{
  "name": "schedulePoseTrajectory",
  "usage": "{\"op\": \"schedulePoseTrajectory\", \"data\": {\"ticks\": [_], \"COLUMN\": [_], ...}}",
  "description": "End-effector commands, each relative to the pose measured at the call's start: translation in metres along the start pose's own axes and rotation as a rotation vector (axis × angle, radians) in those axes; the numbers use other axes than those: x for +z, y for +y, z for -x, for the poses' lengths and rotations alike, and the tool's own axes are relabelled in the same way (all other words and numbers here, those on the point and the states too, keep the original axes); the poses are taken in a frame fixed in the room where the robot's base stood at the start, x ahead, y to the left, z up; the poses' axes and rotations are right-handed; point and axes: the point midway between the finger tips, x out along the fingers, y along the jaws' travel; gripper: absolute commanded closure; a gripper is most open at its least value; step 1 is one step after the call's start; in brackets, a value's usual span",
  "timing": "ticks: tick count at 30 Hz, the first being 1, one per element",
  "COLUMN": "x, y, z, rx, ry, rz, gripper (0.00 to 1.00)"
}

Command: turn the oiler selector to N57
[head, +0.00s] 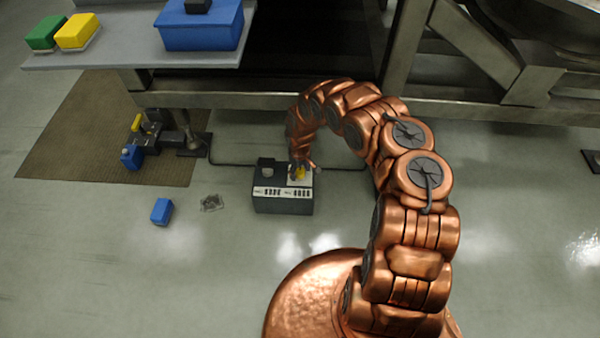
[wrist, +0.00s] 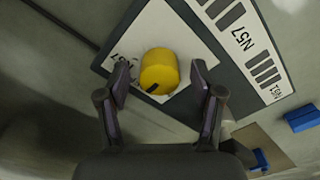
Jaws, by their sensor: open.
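The oiler selector is a yellow knob (wrist: 158,68) on a white plate (wrist: 185,30) with a dark border. A short black mark shows on the knob's lower left side in the wrist view. A printed N57 label (wrist: 243,39) lies to the upper right, beside dark bars. Lettering left of the knob is partly hidden by a finger. My gripper (wrist: 160,74) is open, with one finger on each side of the knob and visible gaps between. In the head view the knob (head: 299,173) sits on top of a dark box (head: 283,205), under my gripper (head: 304,166).
A dark round cap (head: 266,163) stands on the box left of the knob. A blue block (head: 161,211) and a small grate (head: 211,203) lie on the floor to the left. A metal bench frame (head: 260,98) is behind. The floor in front is clear.

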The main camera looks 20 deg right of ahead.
Motion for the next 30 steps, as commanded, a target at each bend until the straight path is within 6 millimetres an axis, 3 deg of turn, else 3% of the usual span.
{"op": "schedulePoseTrajectory", "data": {"ticks": [10, 27, 30], "x": [0.0001, 0.0003, 0.0004], "y": [0.0001, 0.0000, -0.0001], "z": [-0.0026, -0.0027, -0.0027], "rx": [0.000, 0.000, 0.000], "ry": [0.000, -0.001, -0.001], "rz": [-0.001, -0.001, -0.003], "gripper": [0.35, 0.94, 0.94]}}
